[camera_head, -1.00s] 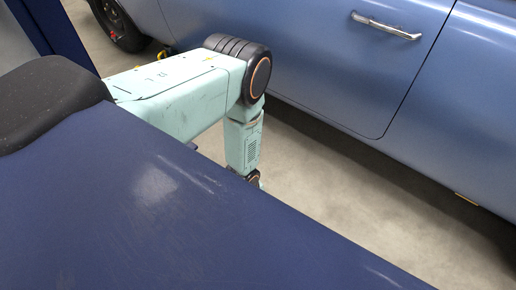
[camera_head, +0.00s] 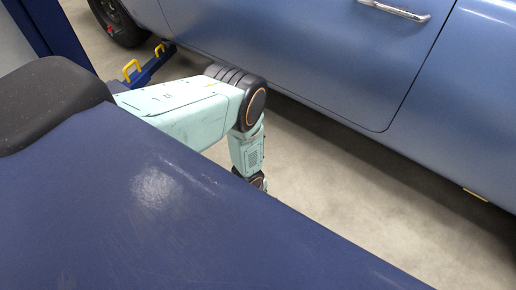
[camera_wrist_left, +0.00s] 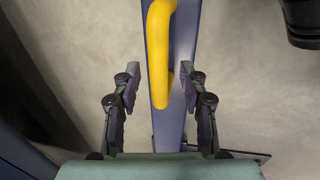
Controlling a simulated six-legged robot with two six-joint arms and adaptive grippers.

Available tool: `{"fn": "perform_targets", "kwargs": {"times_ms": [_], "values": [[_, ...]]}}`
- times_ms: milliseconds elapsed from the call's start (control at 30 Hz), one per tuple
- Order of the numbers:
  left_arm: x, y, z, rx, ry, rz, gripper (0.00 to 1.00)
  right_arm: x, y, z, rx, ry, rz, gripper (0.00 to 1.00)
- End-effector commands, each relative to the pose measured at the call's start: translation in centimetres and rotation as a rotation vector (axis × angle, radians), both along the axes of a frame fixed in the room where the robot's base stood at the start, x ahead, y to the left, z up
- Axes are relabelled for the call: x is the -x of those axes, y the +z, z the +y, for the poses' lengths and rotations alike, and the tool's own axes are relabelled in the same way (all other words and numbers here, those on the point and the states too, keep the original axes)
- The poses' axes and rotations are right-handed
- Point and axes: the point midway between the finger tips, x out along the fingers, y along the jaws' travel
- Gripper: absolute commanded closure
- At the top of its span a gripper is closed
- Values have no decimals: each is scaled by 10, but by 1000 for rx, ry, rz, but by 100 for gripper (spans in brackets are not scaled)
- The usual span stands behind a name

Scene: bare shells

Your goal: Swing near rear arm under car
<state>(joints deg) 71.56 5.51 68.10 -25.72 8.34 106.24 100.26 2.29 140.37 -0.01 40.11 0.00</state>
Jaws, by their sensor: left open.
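The blue lift arm (camera_head: 157,66) with two yellow handles (camera_head: 131,70) lies low beside the car, at upper left in the head view. In the left wrist view the blue arm (camera_wrist_left: 160,135) runs upright through the picture with a yellow handle (camera_wrist_left: 160,45) on it. My left gripper (camera_wrist_left: 160,82) is open, its fingers on either side of the arm and the handle's lower end, with gaps on both sides. My left gripper is not seen in the head view. The blue car (camera_head: 290,60) stands behind. My right gripper is in neither view.
A dark blue lift post (camera_head: 58,30) stands at upper left, near a car wheel (camera_head: 113,22). Bare concrete floor (camera_head: 310,165) lies between my body and the car's sill. A dark round object (camera_wrist_left: 302,20) shows at the wrist view's upper right.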

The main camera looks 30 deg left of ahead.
Motion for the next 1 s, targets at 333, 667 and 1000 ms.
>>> {"fn": "perform_targets", "kwargs": {"times_ms": [333, 667, 1000], "values": [[-2, -2, -1, 0, -1, -1, 57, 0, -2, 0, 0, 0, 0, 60], [-2, -2, 0, 0, -1, -1, 83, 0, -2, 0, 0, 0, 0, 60], [-2, -2, 0, 0, -1, 0, 100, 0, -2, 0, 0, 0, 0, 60]]}}
